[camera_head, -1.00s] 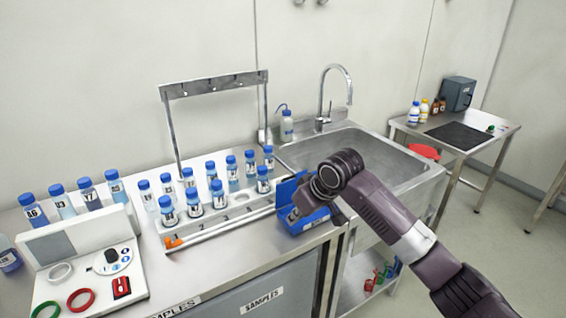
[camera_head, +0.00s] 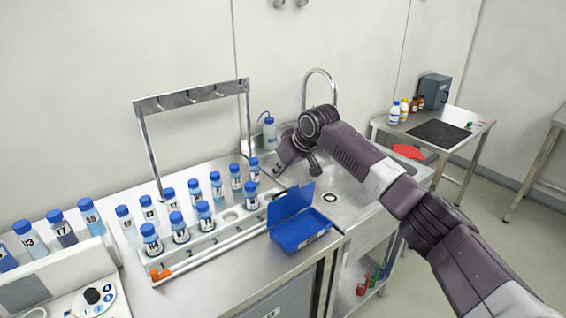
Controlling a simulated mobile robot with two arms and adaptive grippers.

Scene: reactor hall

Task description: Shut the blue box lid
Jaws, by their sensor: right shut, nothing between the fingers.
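The blue box (camera_head: 301,233) stands on the steel counter at its right front corner, beside the sample rack. Its lid (camera_head: 291,202) is open and stands up, tilted, along the box's back side. My right gripper (camera_head: 278,170) is shut and empty. It is behind the box and lid in the picture, over the left edge of the sink, apart from both. My left gripper is out of view.
The sample rack (camera_head: 207,245) with several blue-capped vials stands left of the box. A steel hook frame (camera_head: 190,98) rises behind it. The sink (camera_head: 345,208) with a tall faucet (camera_head: 332,85) lies to the right. A wash bottle (camera_head: 269,135) stands behind my gripper.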

